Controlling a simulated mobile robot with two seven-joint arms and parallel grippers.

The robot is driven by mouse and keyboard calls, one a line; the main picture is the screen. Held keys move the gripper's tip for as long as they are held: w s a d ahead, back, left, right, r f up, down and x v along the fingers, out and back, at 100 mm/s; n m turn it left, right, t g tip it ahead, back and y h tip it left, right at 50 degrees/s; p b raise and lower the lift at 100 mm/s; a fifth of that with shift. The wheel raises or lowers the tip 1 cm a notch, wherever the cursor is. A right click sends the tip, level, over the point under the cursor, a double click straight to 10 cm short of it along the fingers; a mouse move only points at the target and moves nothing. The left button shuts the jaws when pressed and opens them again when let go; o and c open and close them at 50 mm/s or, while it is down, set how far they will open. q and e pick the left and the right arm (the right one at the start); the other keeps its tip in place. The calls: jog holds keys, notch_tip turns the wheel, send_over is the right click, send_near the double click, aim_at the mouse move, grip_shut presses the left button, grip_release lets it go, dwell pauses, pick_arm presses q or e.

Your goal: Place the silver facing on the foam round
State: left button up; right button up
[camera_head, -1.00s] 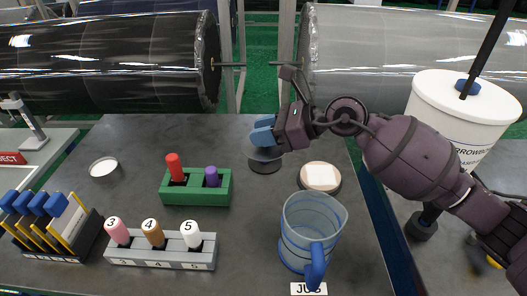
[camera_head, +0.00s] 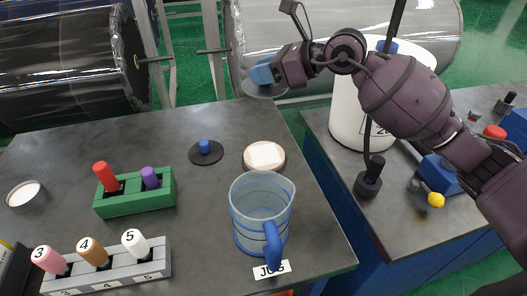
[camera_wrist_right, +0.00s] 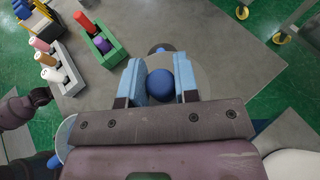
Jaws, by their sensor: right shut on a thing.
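My right gripper (camera_head: 263,76) is shut on the blue knob (camera_wrist_right: 185,78) of the silver facing (camera_head: 266,92). The facing is a thin grey disc below the fingers, held in the air over the table's back edge. In the right wrist view its pale disc (camera_wrist_right: 206,76) shows around the fingers, partly hidden. The foam round, a cream disc with a white square on top (camera_head: 264,156), lies on the table below the gripper, apart from the facing. A dark disc with a blue knob (camera_head: 206,150) lies left of it.
A clear blue jug (camera_head: 262,215) stands in front of the foam round. A green holder (camera_head: 135,198) and a grey rack (camera_head: 108,276) hold coloured pegs. A white bucket (camera_head: 350,120) stands right, beyond a gap between tables. Wrapped rolls (camera_head: 60,55) lie behind.

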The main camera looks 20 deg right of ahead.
jog(key=b, duration=0.2)
send_over(264, 155)
notch_tip(264, 155, down, 14)
jog(key=shift+w+f, duration=0.1)
jog(key=shift+w, duration=0.05)
notch_tip(264, 155, down, 5)
jog(key=shift+f+b, duration=0.2)
jog(key=shift+b, duration=0.3)
jog(key=shift+f, duration=0.2)
jog(key=shift+r, duration=0.15)
jog(key=o, duration=0.9)
jog(key=v, duration=1.2)
jog(key=shift+p, duration=0.3)
